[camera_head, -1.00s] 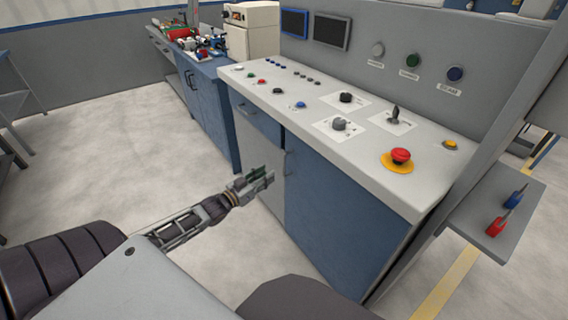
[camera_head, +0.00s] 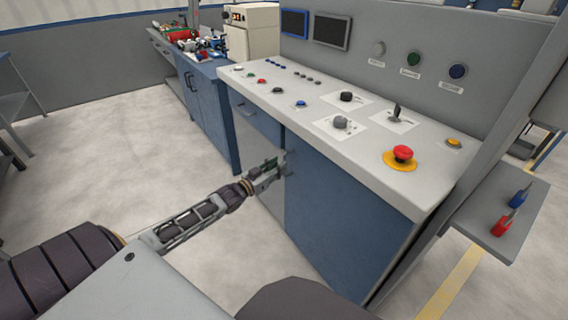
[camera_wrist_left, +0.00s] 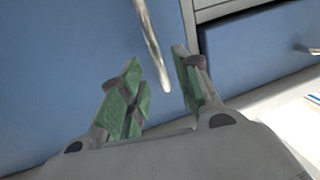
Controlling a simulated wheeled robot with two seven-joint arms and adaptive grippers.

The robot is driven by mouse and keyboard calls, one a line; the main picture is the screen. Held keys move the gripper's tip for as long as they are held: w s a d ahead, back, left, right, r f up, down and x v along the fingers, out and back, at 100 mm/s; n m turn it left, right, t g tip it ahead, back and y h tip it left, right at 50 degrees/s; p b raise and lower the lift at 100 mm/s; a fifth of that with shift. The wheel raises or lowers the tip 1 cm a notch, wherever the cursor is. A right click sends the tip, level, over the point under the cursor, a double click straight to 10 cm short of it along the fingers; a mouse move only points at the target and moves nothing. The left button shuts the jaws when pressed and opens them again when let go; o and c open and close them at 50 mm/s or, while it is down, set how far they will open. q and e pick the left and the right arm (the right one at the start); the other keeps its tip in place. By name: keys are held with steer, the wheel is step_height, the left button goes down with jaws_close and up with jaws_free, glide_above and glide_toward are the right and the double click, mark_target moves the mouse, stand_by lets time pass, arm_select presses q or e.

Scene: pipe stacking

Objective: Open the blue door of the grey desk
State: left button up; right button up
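The grey desk (camera_head: 385,158) has a blue door (camera_head: 335,215) on its front, and the door looks closed. A thin metal handle (camera_wrist_left: 152,45) runs along the door in the left wrist view. My left gripper (camera_head: 280,166) is at the handle's edge of the door. In the left wrist view my left gripper (camera_wrist_left: 160,95) is open, with green finger pads apart and the handle's end between them. Whether a pad touches the handle cannot be told. My right gripper is not in view.
A blue drawer (camera_head: 256,118) is beside the door, with its own handle. Buttons, knobs and a red emergency button (camera_head: 402,153) are on the desk top. A side shelf (camera_head: 500,218) holds red and blue items. The pale floor (camera_head: 130,160) at left is clear.

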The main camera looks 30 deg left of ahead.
mark_target(284, 176)
arm_select(q)
steer(key=w, duration=0.2)
steer(key=w+b, duration=0.1)
steer(key=w, duration=0.1)
steer(key=shift+d, duration=0.4)
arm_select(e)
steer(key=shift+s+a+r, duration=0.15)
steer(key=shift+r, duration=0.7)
arm_select(q)
steer(key=shift+c, duration=0.2)
jaws_close()
